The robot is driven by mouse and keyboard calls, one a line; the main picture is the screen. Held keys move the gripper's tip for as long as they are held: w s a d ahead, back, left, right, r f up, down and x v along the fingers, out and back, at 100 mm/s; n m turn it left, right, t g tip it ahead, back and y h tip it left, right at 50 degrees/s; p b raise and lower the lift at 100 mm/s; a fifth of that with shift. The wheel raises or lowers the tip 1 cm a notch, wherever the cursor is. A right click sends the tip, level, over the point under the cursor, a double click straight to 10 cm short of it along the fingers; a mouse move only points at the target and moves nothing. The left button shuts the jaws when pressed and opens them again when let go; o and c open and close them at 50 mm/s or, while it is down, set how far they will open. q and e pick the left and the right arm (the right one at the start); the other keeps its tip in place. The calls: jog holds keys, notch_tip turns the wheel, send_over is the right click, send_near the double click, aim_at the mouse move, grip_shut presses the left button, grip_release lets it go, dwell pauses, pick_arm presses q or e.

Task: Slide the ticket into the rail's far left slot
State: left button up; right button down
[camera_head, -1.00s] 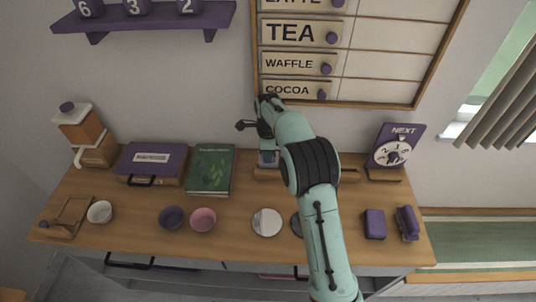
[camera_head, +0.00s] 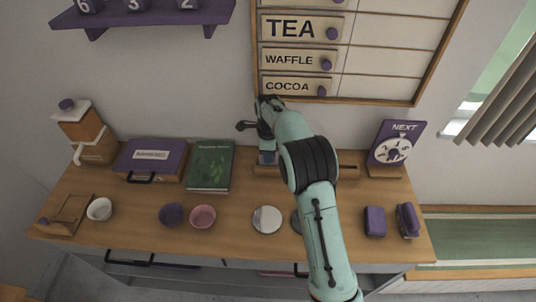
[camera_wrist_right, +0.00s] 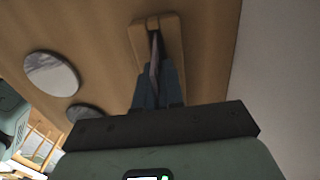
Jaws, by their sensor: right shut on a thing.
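The wooden rail (camera_head: 347,172) stands at the back of the cart top, against the wall; my right arm covers its middle. My right gripper (camera_head: 268,158) points down over the rail's left end. In the wrist view my right gripper (camera_wrist_right: 155,72) is shut on the thin ticket (camera_wrist_right: 154,52), seen nearly edge-on. The ticket lines up with the groove of the rail (camera_wrist_right: 142,38) in that view. I cannot tell whether its lower edge is inside the slot or just above it. The ticket is not clear in the head view. My left gripper is not in view.
Left of the rail are a green book (camera_head: 210,166) and a purple case (camera_head: 151,158). A NEXT dial sign (camera_head: 396,146) stands at its right. A pale disc (camera_head: 267,219) and a pink bowl (camera_head: 202,216) lie in front. The menu board (camera_head: 385,60) hangs above.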

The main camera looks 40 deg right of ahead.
jog(key=c, duration=1.2)
grip_release()
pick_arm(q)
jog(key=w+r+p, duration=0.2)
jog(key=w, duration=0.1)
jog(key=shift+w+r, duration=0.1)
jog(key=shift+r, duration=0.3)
pick_arm(e)
notch_tip(320, 180, up, 13)
jog(key=shift+r, duration=0.2)
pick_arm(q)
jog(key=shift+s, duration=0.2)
pick_arm(e)
jog(key=shift+s+f, duration=0.1)
